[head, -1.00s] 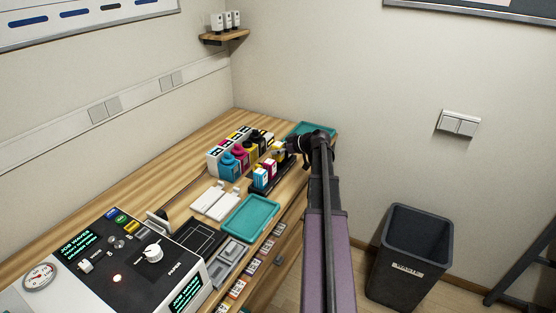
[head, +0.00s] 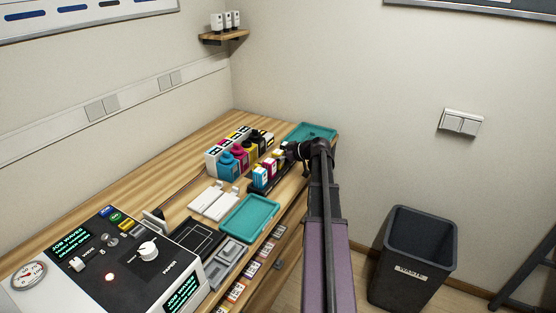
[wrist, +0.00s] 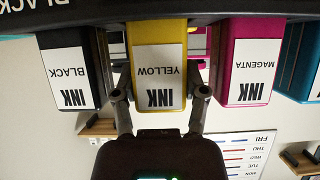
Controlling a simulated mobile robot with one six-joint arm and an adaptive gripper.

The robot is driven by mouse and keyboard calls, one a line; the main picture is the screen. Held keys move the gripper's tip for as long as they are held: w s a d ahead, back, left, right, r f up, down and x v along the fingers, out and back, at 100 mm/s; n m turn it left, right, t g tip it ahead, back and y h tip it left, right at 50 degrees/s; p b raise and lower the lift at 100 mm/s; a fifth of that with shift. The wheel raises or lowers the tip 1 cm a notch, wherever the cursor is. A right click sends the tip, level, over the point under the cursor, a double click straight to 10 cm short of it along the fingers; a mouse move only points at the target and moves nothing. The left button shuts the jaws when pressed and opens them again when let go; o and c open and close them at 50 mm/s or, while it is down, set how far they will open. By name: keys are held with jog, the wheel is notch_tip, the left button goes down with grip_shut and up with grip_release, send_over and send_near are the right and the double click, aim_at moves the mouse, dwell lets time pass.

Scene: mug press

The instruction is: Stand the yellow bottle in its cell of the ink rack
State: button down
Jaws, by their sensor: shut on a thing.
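My gripper (wrist: 160,94) is shut on the yellow bottle (wrist: 158,35), one finger on each side, in the upside-down wrist view. Its label reads "INK YELLOW". It is between the black bottle (wrist: 68,75) and the magenta bottle (wrist: 245,65), roughly level with them. Its lower end meets the dark ink rack (wrist: 160,12); the wall hides whether it rests on the cell floor. The cyan bottle (wrist: 298,60) is beyond the magenta one. In the head view my gripper (head: 284,151) is at the rack's far end, and the cyan bottle (head: 260,178) is at the near end.
A row of larger ink containers (head: 213,160) stands just behind the rack. A teal tray (head: 250,219) lies nearer on the bench, and another teal tray (head: 312,131) lies at the far end. White flat pieces (head: 213,202) and the control panel (head: 105,262) are to the left.

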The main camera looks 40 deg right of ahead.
jog(key=shift+f, duration=0.15)
jog(key=shift+c, duration=2)
grip_release()
jog(key=shift+r, duration=0.3)
jog(key=p+v, duration=0.5)
jog(key=v, duration=0.7)
jog(key=shift+p, duration=0.35)
jog(key=shift+f, duration=0.1)
